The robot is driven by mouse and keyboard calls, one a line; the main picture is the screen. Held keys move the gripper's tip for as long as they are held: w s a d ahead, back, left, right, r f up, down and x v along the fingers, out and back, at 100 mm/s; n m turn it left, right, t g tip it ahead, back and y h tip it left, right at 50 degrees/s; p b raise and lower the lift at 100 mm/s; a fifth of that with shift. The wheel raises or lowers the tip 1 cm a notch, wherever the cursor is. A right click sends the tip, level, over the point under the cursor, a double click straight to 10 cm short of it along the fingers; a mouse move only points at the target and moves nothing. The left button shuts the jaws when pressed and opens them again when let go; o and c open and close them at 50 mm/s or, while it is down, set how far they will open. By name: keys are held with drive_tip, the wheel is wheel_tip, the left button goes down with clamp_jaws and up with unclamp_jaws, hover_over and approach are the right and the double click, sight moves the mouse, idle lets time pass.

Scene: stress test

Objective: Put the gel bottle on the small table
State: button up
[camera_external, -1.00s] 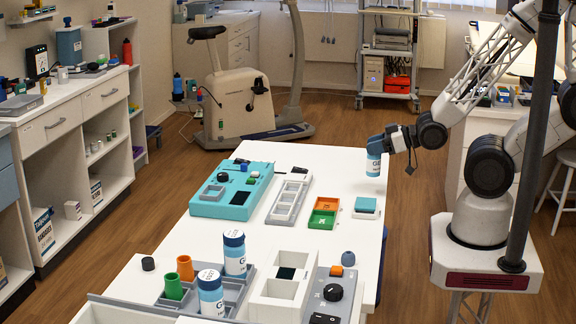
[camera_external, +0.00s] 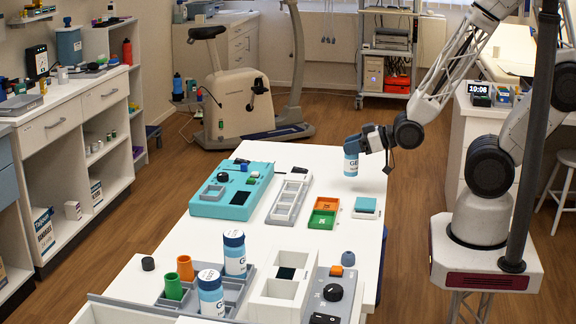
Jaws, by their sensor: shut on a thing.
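My gripper (camera_external: 361,141) is shut on a gel bottle (camera_external: 351,164), which has a blue cap and a white and light-blue label. The bottle hangs upright over the far right part of the white table (camera_external: 330,270). Whether its base touches the tabletop I cannot tell. Two similar bottles stand at the table's near end: one gel bottle (camera_external: 234,257) at the back and another gel bottle (camera_external: 210,298) in front, both in a grey tray (camera_external: 248,285).
A teal box (camera_external: 215,208), a grey rack (camera_external: 286,206), orange and green bins (camera_external: 323,219) and a white-teal block (camera_external: 366,205) lie on the table. A dark pole (camera_external: 535,130) stands in front of my arm. The table's far end is mostly clear.

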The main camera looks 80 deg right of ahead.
drive_tip(key=w, duration=0.6)
drive_tip(key=shift+w+d+f, duration=0.15)
drive_tip(key=shift+d+f, duration=0.1)
drive_tip(key=shift+f, duration=0.05)
drive_tip(key=shift+w+f, duration=0.2)
drive_tip(key=shift+f, duration=0.7)
drive_tip(key=shift+w+f, duration=0.2)
drive_tip(key=shift+f, duration=0.7)
drive_tip(key=shift+f, duration=0.1)
drive_tip(key=o, duration=1.1)
drive_tip(key=shift+c, duration=0.2)
